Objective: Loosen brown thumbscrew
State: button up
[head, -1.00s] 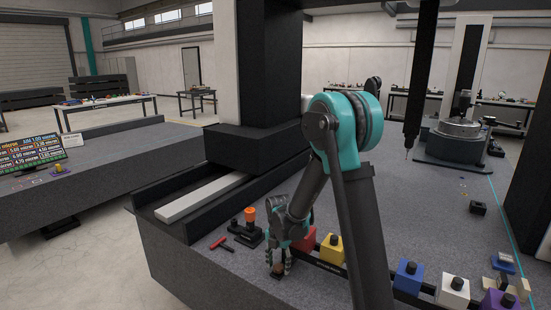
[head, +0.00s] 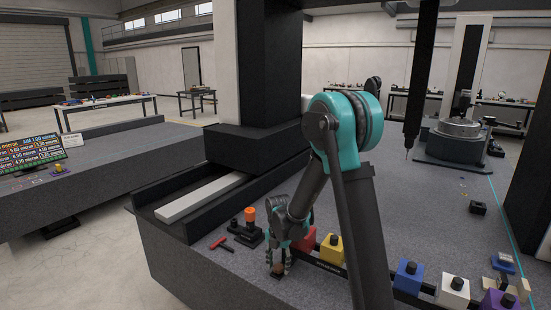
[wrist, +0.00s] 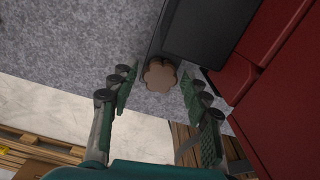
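The brown thumbscrew (wrist: 160,75) has a lobed head and shows in the wrist view at the end of a dark block. In the head view it is a small brown spot (head: 277,271) low under my fingers, partly hidden by them. My gripper (wrist: 158,88) is open, with one finger on each side of the thumbscrew's head and a visible gap on both sides. In the head view my gripper (head: 279,261) points down at the near end of the dark rail.
A red block (head: 306,238) stands close beside my gripper, also large at right in the wrist view. Yellow (head: 331,250), blue (head: 407,279) and white (head: 452,292) blocks follow along the rail. A red-handled tool (head: 222,243) and an orange-topped fixture (head: 249,217) lie left.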

aim_at(279, 266)
jog(key=shift+r, duration=3)
